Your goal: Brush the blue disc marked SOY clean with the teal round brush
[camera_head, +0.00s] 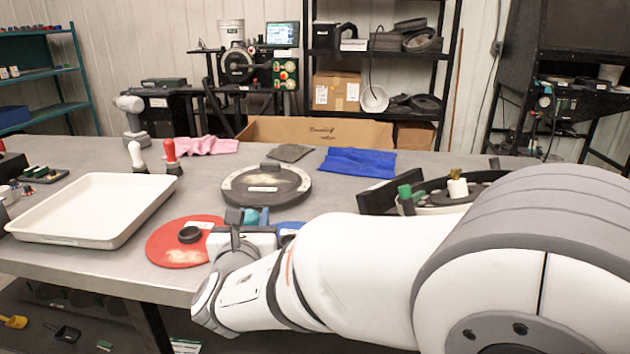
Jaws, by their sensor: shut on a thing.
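My gripper (239,226) is over the table's front half, at the right edge of a red disc. It is shut on the teal round brush (250,217), of which only a small part shows above the jaws. A blue disc (291,227) lies just right of my gripper, mostly hidden behind my arm. Its SOY mark cannot be read here. The brush's bristles are hidden, so I cannot tell whether they touch the blue disc.
The red disc (165,242) has a black knob and a pale dusty patch. A grey round plate (232,187) with pale dust lies behind. A white tray (58,238) fills the left. Pink (208,146) and blue cloths (357,163) lie farther back.

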